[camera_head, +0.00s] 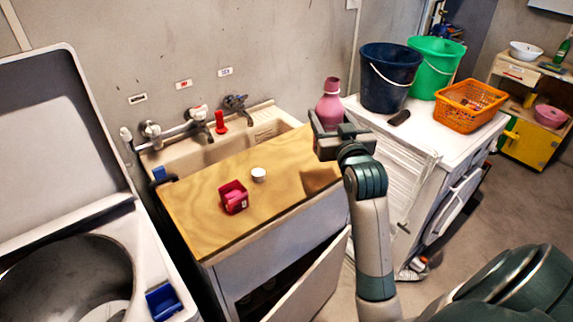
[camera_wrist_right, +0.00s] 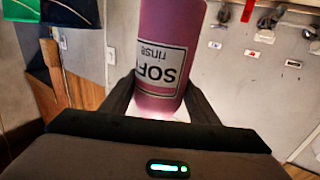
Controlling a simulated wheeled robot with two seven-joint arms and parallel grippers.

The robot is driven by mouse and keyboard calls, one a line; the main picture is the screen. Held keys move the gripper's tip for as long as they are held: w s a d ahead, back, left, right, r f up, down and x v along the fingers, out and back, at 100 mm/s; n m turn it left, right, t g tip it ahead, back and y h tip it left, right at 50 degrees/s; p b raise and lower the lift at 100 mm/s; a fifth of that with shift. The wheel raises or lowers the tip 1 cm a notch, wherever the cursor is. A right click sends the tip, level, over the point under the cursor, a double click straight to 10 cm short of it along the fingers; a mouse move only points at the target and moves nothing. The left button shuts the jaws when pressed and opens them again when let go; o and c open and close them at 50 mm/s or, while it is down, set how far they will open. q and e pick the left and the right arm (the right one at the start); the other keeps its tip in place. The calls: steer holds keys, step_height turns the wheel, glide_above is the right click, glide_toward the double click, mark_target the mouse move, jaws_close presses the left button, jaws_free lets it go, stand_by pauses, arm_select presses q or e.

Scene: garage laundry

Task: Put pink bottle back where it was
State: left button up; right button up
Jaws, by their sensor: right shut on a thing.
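The pink bottle (camera_head: 329,108) is upright in my right gripper (camera_head: 328,130), over the back right end of the wooden counter top (camera_head: 210,184). A dark shadow falls on the wood below the gripper. In the right wrist view the bottle (camera_wrist_right: 168,45), with a white label, sits between the two dark fingers of the gripper (camera_wrist_right: 158,100). The fingers are shut on it. The bottle's base is hidden by the gripper in the head view. My left gripper is not in view.
A red box (camera_head: 233,197) and a small white cup (camera_head: 259,174) stand on the wood. A sink with taps is behind.

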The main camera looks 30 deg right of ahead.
steer(key=w+a+f+p, duration=0.2)
steer(key=w+a+f, duration=0.4)
steer(key=w, duration=0.4)
steer(key=shift+a+f, duration=0.15)
steer(key=shift+f, duration=0.25)
steer(key=shift+s+f+p, duration=0.1)
steer(key=shift+f+p, duration=0.65)
steer(key=shift+f, duration=1.25)
steer(key=shift+f, duration=0.15)
steer(key=o, duration=1.3)
steer(key=shift+o, duration=0.8)
